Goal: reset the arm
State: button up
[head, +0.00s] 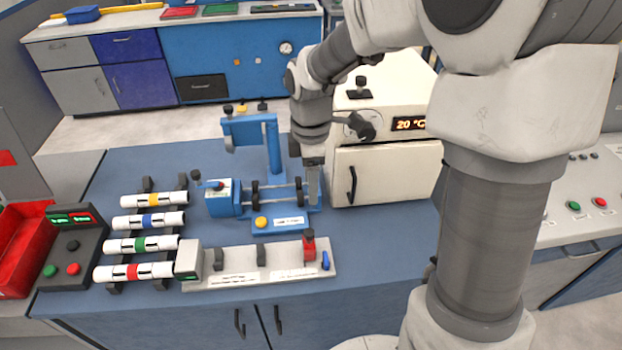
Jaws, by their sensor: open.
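My arm reaches from the right over the blue bench (390,270). My gripper (313,200) points down at the right end of the blue machine (224,200) with the rollers. Its fingers look narrow from here, and no held object shows between them. I cannot tell whether the fingertips touch the machine. My arm's upper links cover part of the white oven behind.
Pipes with yellow (153,201), blue (149,220), green (141,244) and red (133,272) bands lie on a rack at left. A grey fixture (262,277) with a red clamp (309,246) stands in front. The white oven (388,175) stands close at right.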

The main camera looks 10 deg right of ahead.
jog(key=shift+r, duration=0.1)
dwell(0.4)
jog(key=s+d+r+m+t, duration=0.2)
jog(key=s+d+r+m, duration=0.1)
jog(key=s+r+m, duration=0.3)
jog(key=s+d+r+m+t, duration=0.3)
jog(key=s+r+m, duration=0.4)
jog(key=s+m, duration=0.4)
jog(key=shift+s+r+m+t, duration=0.3)
jog(key=shift+s, duration=0.05)
dwell(1.5)
